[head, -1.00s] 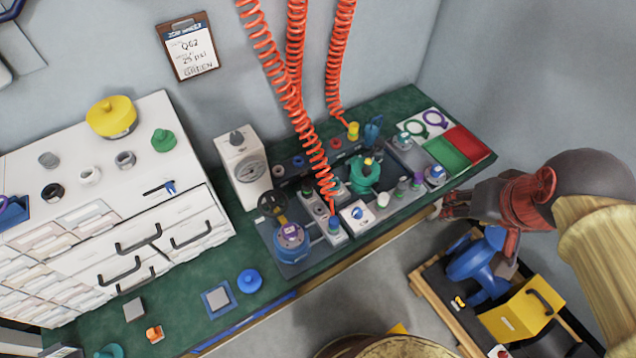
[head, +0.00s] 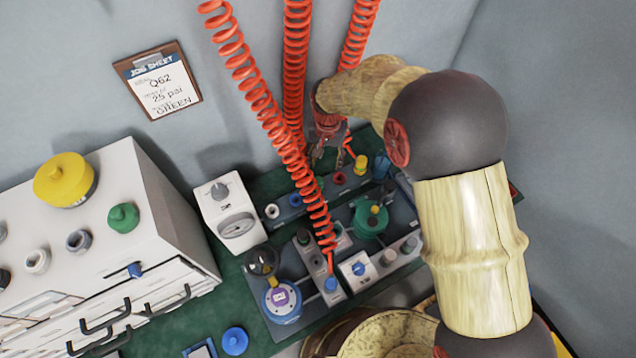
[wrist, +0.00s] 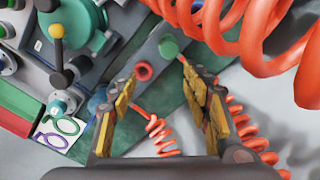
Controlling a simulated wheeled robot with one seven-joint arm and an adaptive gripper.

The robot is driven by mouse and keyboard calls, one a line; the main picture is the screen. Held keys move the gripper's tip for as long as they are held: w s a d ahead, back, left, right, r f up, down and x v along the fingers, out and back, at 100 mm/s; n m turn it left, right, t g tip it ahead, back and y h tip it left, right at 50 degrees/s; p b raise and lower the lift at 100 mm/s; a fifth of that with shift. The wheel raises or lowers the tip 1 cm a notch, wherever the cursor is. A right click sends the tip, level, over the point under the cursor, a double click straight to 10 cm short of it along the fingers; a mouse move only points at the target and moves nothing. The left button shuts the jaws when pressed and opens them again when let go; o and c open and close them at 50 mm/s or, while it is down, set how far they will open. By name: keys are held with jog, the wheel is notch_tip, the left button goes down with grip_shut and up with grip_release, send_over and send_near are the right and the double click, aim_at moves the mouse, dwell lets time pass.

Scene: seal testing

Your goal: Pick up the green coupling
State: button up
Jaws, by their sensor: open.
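The green coupling (wrist: 168,48) shows in the wrist view as a small green round piece on the grey back rail, beside a red ring-shaped coupling (wrist: 144,70). My gripper (wrist: 157,80) is open and empty, with yellow pads on both fingers. The green coupling lies beyond the fingertips, nearer the right finger, apart from both. In the head view my gripper (head: 328,150) hangs above the back of the bench, near the wall, partly behind the hoses.
Coiled orange hoses (head: 295,60) hang close to my gripper; one coil (wrist: 265,40) fills the wrist view's upper right. The rail also holds a yellow coupling (head: 361,163) and a blue one (head: 295,200). A green-topped fixture (head: 370,221) and a white gauge box (head: 229,210) stand nearby.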

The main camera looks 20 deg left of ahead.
send_over(318, 180)
jog(key=f, duration=0.4)
jog(key=shift+w+f+b, duration=0.3)
jog(key=shift+w+f, duration=0.05)
jog(key=f+b, duration=0.1)
jog(key=f, duration=0.3)
jog(key=f+b, duration=0.1)
jog(key=f, duration=0.1)
jog(key=shift+s+b, duration=0.35)
jog(key=shift+r, duration=0.1)
jog(key=shift+c, duration=0.2)
jog(key=c, duration=1.1)
grip_shut()
